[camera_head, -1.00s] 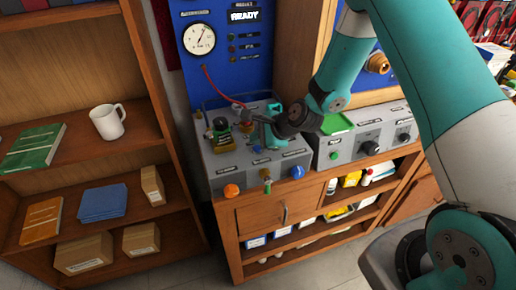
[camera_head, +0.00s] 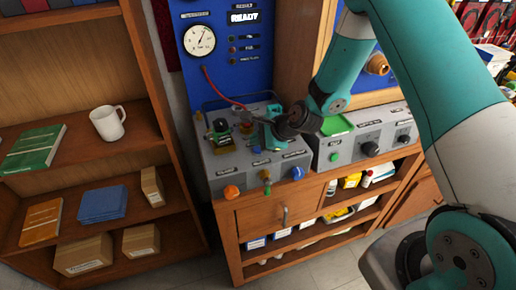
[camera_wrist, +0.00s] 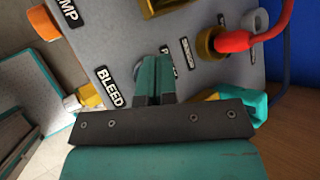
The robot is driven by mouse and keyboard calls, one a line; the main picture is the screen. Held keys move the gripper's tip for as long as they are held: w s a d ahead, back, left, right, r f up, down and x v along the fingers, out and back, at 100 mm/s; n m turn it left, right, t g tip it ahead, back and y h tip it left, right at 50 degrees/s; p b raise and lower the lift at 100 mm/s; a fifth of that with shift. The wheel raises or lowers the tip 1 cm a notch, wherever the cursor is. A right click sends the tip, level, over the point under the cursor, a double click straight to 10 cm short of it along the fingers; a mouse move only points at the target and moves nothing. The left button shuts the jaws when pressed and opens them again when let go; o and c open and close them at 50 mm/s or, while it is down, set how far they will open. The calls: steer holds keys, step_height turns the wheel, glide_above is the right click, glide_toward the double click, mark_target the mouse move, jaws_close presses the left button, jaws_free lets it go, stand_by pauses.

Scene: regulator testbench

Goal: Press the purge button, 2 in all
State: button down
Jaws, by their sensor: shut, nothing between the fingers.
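My gripper (camera_wrist: 152,62) is shut and empty, its teal fingers pointing at the grey panel of the testbench (camera_wrist: 195,68) in the wrist view. The fingertips are at the panel beside a label starting with "P" (camera_wrist: 166,58), which they partly cover. A round grey piece (camera_wrist: 137,68) shows just behind the left finger; I cannot tell if it is the purge button or if the fingers touch it. In the head view my gripper (camera_head: 268,136) is over the top of the grey bench box (camera_head: 222,172), and the button is not clearly visible.
The bench box carries an orange knob (camera_head: 231,191), a blue knob (camera_head: 298,172) and a red hose (camera_head: 222,92) near my gripper. A gauge (camera_head: 199,40) and a "READY" display (camera_head: 244,17) are on the blue board. A shelf with a white mug (camera_head: 108,122) stands left.

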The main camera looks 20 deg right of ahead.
mark_target(258, 150)
steer(key=shift+f, duration=0.1)
stand_by(0.7)
steer(key=shift+f, duration=0.3)
steer(key=shift+f+b, duration=0.5)
steer(key=shift+b, duration=0.1)
stand_by(0.6)
steer(key=shift+r, duration=0.15)
steer(key=shift+r+p, duration=0.8)
step_height(258, 150, up, 5)
steer(key=p, duration=0.4)
steer(key=shift+d, duration=0.1)
stand_by(2.4)
